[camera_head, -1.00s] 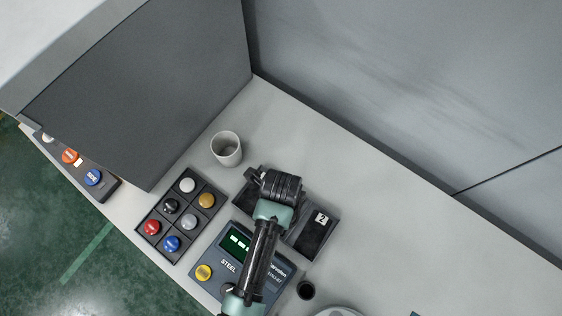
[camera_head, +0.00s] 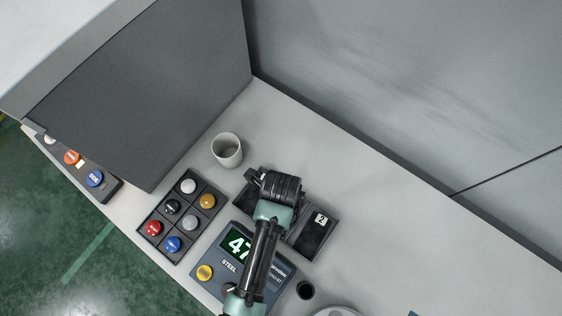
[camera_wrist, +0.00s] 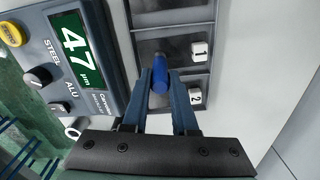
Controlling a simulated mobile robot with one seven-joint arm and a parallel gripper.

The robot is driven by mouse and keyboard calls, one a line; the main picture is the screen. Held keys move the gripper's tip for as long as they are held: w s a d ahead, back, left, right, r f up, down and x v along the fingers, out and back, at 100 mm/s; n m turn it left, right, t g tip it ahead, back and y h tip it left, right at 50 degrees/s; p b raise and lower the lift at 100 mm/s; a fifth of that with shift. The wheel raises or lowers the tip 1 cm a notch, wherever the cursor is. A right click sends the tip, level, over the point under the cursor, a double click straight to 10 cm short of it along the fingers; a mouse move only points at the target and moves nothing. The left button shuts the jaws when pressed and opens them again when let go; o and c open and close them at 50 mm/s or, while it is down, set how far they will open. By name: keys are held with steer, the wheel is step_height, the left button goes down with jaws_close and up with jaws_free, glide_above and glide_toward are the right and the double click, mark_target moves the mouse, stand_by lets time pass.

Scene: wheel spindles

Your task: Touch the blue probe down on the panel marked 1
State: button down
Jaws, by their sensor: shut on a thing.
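My gripper (camera_wrist: 162,84) is shut on the blue probe (camera_wrist: 161,79), which shows between the two fingers in the wrist view. The probe's end is at the dark panel marked 1 (camera_wrist: 172,48), near that panel's lower part; the contact point itself is hidden. The white tag 1 (camera_wrist: 199,51) is to the right of the probe. The panel marked 2 (camera_head: 310,236) lies beside panel 1, with its tag (camera_head: 321,219) visible. In the head view my wrist covers most of panel 1 and the probe. The gauge display (camera_wrist: 76,48) reads 47 µm.
The gauge box (camera_head: 216,275) has a yellow button (camera_head: 204,272) and knobs. A tray of coloured knobs (camera_head: 148,240) stands to its left, and a grey cup (camera_head: 227,150) behind. A small black round thing (camera_head: 306,290) is at the front. The bench toward the right wall is clear.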

step_height(320, 180, up, 4)
steer(key=p, duration=0.3)
steer(key=shift+r+p, duration=0.35)
steer(key=shift+r, duration=0.8)
